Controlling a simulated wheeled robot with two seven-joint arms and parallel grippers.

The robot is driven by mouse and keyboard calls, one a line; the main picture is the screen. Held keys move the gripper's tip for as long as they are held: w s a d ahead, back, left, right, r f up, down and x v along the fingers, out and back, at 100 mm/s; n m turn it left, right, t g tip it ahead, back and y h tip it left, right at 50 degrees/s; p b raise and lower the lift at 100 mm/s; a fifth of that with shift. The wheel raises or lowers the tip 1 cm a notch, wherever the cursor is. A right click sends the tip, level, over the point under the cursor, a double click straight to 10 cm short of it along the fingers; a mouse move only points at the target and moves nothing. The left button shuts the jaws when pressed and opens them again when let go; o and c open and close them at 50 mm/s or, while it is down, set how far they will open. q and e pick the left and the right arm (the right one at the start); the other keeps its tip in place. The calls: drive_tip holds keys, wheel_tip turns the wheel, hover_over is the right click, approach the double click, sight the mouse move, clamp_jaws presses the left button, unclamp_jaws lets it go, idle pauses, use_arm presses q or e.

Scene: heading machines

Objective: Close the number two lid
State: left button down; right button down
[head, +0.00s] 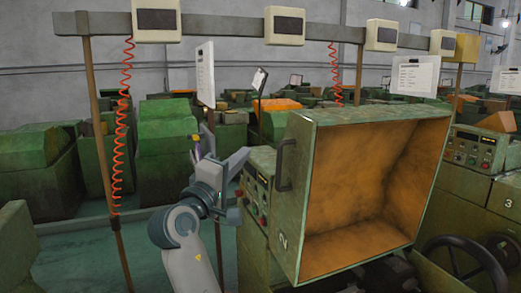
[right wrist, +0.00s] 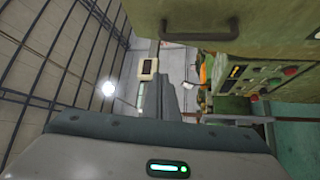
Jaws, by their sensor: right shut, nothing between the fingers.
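The number two lid (head: 293,200) is a green box-shaped cover with an orange-brown inside, tipped up and open on its machine in the head view. A "2" is marked low on its side, and a dark handle (head: 284,165) is on its left side. In the right wrist view the lid (right wrist: 255,25) fills the top right, with its handle (right wrist: 199,36) near the top. My right gripper (head: 240,160) is shut and empty, just left of the lid and handle, apart from the handle. Its fingers show in the right wrist view (right wrist: 170,95). My left gripper is not in view.
A control panel (head: 254,195) with buttons sits behind and below the lid's left side. Machine 3 (head: 495,200) and a handwheel (head: 466,265) stand at the right. A post (head: 100,140) and a coiled red cable (head: 125,110) stand left of my arm.

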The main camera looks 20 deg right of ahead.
drive_tip(key=r+p+x, duration=0.1)
drive_tip(key=p+x, duration=0.5)
drive_tip(key=x, duration=0.4)
drive_tip(key=s+f+p, duration=0.1)
drive_tip(key=s+d+f+p, duration=0.1)
drive_tip(key=s, duration=0.1)
drive_tip(key=shift+s+d+f+p, duration=0.15)
drive_tip(key=shift+s+p, duration=0.15)
drive_tip(key=shift+p, duration=0.1)
drive_tip(key=shift+s+f, duration=0.1)
